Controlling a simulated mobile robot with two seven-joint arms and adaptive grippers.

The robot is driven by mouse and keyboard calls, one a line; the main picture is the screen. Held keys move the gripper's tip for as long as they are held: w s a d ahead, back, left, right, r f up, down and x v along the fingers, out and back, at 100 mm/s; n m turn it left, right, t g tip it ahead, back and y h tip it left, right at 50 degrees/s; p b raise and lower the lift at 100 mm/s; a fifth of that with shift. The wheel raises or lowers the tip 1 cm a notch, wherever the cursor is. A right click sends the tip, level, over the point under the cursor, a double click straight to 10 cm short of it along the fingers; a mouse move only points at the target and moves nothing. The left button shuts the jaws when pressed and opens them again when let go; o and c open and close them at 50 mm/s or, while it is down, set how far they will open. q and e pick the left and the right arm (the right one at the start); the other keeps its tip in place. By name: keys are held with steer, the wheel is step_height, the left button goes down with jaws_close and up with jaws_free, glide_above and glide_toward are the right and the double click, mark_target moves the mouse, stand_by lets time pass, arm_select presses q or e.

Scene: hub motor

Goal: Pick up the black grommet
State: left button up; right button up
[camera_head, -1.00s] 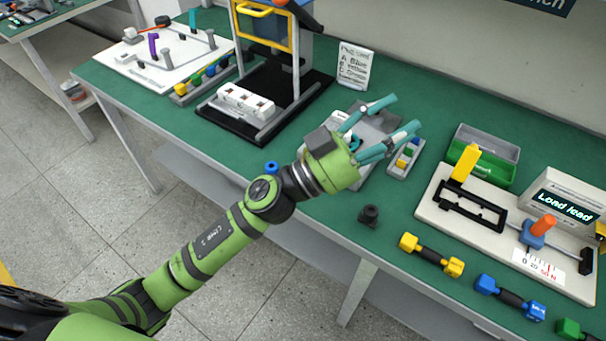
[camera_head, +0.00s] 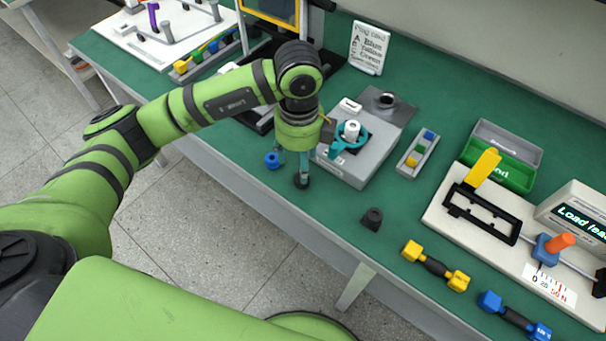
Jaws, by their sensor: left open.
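My left gripper (camera_head: 293,170) points down over the front edge of the green table, with its teal fingers apart and empty. A small round black piece (camera_head: 302,182), which looks like the black grommet, lies on the table just under the right-hand fingertip; the finger hides part of it, and I cannot tell whether they touch. A second black piece (camera_head: 372,219), shaped like a short cap, stands alone farther right near the front edge. My right gripper is not in view.
A grey fixture (camera_head: 371,165) with a white spool and teal ring stands close behind on the right. Yellow-ended (camera_head: 436,266) and blue-ended (camera_head: 514,316) connectors lie farther right.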

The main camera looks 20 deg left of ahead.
arm_select(q)
steer(key=f, duration=0.2)
steer(key=f+p, duration=0.1)
steer(key=f, duration=0.2)
steer(key=shift+s+d+f, duration=0.15)
steer(key=shift+d+f, duration=0.15)
steer(key=shift+f, duration=0.05)
steer(key=c, duration=0.9)
